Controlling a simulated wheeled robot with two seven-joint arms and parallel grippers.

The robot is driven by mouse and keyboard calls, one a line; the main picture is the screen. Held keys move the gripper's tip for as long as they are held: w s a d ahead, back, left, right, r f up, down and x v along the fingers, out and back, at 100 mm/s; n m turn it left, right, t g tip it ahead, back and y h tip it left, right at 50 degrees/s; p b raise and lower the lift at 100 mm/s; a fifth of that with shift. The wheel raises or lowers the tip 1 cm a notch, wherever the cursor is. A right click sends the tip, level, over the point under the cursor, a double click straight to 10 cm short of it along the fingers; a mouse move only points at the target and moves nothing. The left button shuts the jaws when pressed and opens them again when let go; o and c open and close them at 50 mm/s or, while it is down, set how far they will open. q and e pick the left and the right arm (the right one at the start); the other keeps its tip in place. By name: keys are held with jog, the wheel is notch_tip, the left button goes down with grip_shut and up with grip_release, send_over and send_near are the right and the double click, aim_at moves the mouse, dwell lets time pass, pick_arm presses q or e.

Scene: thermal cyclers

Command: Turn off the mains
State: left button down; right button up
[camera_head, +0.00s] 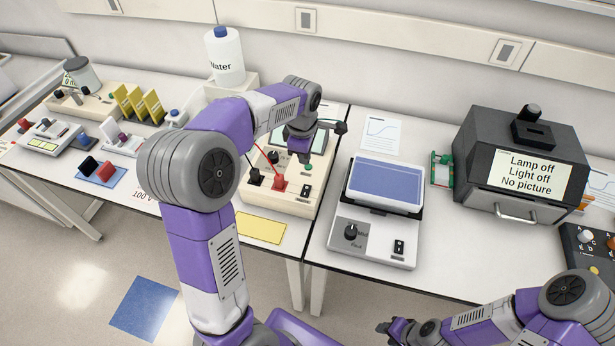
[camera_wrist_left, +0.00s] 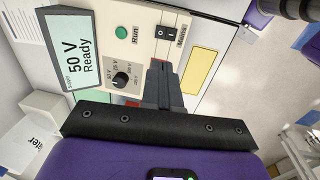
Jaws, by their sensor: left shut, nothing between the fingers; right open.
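A cream power supply (camera_head: 262,205) stands on the bench near the middle, partly hidden by my left arm. In the left wrist view its display (camera_wrist_left: 78,58) reads "50 V Ready". A black rocker switch labelled Mains (camera_wrist_left: 166,38) sits on its panel, beside the green Run button (camera_wrist_left: 121,32) and above a black dial (camera_wrist_left: 121,79). The switch also shows in the head view (camera_head: 306,191). My left gripper (camera_wrist_left: 160,72) is shut and empty over the panel, fingertips close to the switch; contact cannot be told. My right gripper (camera_head: 386,327) is open and empty at the bottom.
Black and red plugs with leads (camera_head: 279,183) stand in the supply's front. A yellow card (camera_head: 260,227) lies before it. A blue-topped instrument (camera_head: 372,235) with its own dial and rocker is to the right, then a dark imaging box (camera_head: 476,172). A water bottle (camera_head: 226,58) stands behind.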

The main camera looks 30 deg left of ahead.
aim_at(307, 187)
pick_arm(q)
jog(key=f, duration=0.4)
jog(key=w+f, duration=0.1)
jog(key=f, duration=0.8)
jog(key=shift+w+a+f, duration=0.2)
jog(key=shift+w+f, duration=0.2)
pick_arm(e)
jog(key=shift+w+f, duration=0.1)
jog(key=shift+f, duration=0.15)
pick_arm(q)
jog(key=shift+a+f, duration=0.1)
jog(key=shift+a, duration=0.1)
jog(key=shift+w+d+f, duration=0.1)
jog(key=shift+d, duration=0.15)
pick_arm(e)
jog(key=shift+d+r, duration=0.15)
jog(key=shift+d, duration=0.25)
